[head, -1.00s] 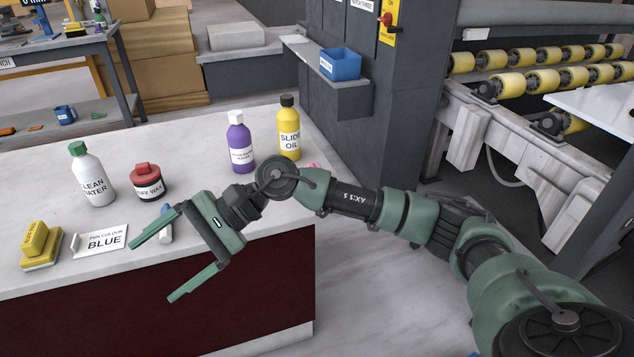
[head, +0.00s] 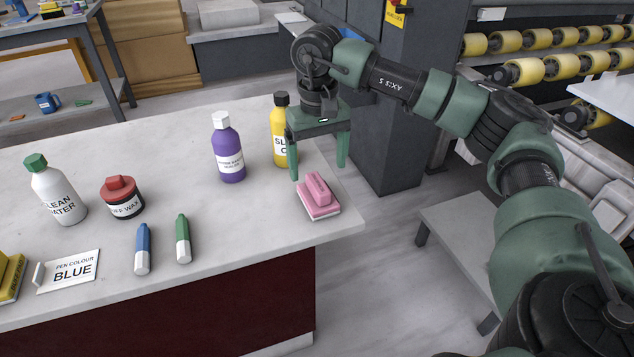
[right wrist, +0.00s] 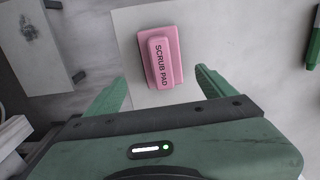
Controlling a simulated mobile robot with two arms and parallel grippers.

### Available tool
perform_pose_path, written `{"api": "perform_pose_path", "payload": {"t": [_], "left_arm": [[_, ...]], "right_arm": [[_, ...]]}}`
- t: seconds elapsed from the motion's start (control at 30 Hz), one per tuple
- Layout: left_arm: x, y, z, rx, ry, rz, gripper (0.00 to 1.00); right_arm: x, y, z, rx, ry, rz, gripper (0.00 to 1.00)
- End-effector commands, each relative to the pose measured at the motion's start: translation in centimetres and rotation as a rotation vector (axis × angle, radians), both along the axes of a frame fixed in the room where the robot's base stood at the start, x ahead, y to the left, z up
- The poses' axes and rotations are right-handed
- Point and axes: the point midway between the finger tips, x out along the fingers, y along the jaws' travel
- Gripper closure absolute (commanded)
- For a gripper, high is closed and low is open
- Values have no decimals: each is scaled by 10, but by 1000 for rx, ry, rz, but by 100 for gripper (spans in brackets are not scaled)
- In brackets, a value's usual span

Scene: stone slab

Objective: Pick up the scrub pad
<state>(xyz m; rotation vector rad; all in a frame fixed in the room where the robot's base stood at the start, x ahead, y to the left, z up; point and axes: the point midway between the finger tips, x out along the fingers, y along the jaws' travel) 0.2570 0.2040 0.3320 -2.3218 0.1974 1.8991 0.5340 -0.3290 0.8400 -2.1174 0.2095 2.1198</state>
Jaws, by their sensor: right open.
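The pink scrub pad (head: 319,197) lies on the white stone slab (head: 210,262) near its right corner in the head view. It has a raised handle block on a flat base. In the right wrist view the scrub pad (right wrist: 161,58) shows its label "SCRUB PAD", beyond and between the fingertips. My right gripper (head: 318,173) is open and empty, pointing down above and just behind the pad; its fingers also show in the right wrist view (right wrist: 160,84). I cannot see that it touches the pad. My left gripper is not in view.
A yellow slide oil bottle (head: 281,130) stands close behind the right gripper, with a purple bottle (head: 228,148) to its left. A blue pen (head: 143,247) and a green pen (head: 183,238) lie left of the pad. The slab's edge is close to the pad.

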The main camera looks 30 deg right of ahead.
Motion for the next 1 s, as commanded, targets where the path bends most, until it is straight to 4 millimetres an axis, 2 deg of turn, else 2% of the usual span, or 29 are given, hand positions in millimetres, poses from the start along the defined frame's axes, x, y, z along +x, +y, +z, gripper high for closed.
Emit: {"api": "perform_pose_path", "payload": {"t": [0.5,0.6,0.83,1.0], "left_arm": [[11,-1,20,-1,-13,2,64],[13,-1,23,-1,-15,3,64],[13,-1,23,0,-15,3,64],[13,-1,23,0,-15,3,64]], "right_arm": [[-5,3,-68,2,3,-1,15],[-5,3,-74,2,3,-1,15],[-5,3,-75,2,2,-1,15],[-5,3,-74,2,2,-1,63]]}}
